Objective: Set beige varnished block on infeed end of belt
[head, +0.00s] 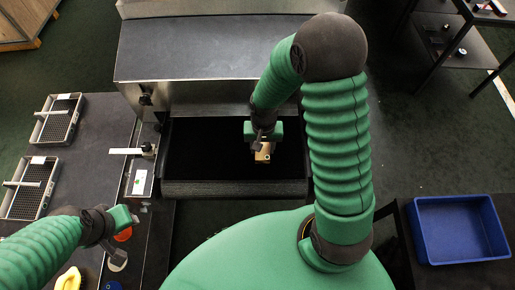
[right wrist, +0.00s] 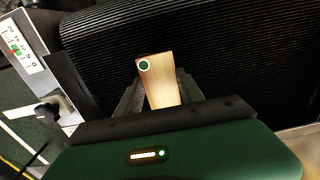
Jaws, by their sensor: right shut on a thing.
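The beige varnished block (head: 263,154) is held in my right gripper (head: 263,146), above the black belt in the head view. In the right wrist view the block (right wrist: 161,82) sits between the two fingers, with a dark round spot ringed in white near one corner. The belt (head: 205,145) lies in front of the dryer housing. It shows as a black ribbed surface in the right wrist view (right wrist: 225,50). I cannot tell whether the block touches it. My left gripper (head: 138,213) is over the left bench, its jaws too small to read.
The grey dryer housing (head: 205,48) stands behind the belt. Two wire trays (head: 57,120) lie on the left bench, with a yellow item (head: 69,279) in front. A blue bin (head: 458,255) is at right.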

